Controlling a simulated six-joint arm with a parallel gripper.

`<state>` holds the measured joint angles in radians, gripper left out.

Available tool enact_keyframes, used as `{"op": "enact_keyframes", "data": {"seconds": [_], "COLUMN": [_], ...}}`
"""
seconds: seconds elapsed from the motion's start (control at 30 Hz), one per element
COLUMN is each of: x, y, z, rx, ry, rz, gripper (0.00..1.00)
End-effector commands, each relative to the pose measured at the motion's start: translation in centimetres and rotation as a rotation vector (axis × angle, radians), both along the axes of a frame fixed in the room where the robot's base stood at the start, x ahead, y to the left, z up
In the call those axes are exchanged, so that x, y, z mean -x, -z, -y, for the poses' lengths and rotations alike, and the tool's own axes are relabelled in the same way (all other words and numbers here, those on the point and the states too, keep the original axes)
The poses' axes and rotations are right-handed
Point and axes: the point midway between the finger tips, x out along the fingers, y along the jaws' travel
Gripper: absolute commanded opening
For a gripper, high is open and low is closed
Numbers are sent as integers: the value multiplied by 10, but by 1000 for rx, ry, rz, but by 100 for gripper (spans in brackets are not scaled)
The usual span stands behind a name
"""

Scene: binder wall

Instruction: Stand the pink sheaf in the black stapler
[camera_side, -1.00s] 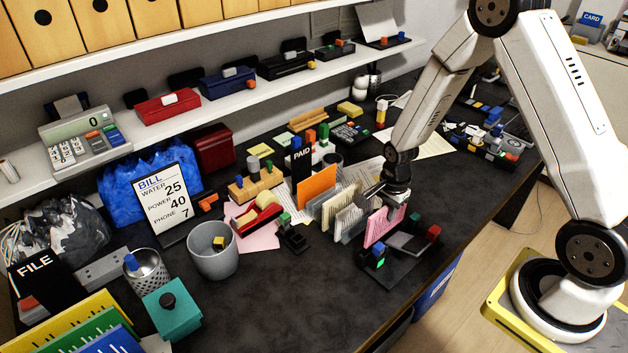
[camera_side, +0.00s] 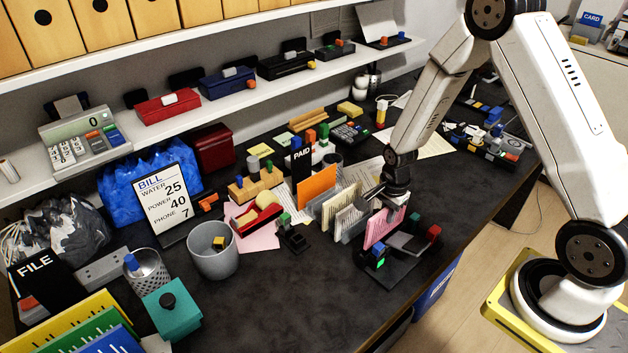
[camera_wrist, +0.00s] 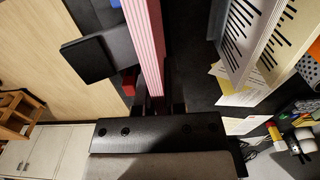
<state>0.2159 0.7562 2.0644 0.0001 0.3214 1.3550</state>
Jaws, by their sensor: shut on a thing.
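The pink sheaf (camera_side: 380,228) stands upright at the black stapler (camera_side: 400,262) near the front edge of the desk. My gripper (camera_side: 397,200) is above it, shut on the sheaf's upper part. In the wrist view the pink sheaf (camera_wrist: 145,45) runs as a striped band up from between the fingers (camera_wrist: 157,108). The stapler's flat black plate (camera_wrist: 92,58) lies to its left in that view. The stapler shows a green-lit blue part at its front and a red block at its right. Whether the sheaf's lower edge is fully seated cannot be told.
A row of standing paper sheaves (camera_side: 343,215) and an orange card (camera_side: 317,187) stand just left of the gripper. A small black stapler (camera_side: 293,238), a red tape dispenser (camera_side: 262,215) and a grey bin (camera_side: 213,250) are further left.

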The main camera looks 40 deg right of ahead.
Motion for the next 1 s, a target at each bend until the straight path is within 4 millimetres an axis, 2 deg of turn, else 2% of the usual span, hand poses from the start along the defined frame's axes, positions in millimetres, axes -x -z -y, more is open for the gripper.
{"op": "enact_keyframes", "data": {"seconds": [0.4, 1.0], "x": [0, 0], "y": [11, 14], "z": [0, 0], "rx": [0, 0], "ry": [0, 0], "rz": [0, 1], "gripper": [0, 0]}}
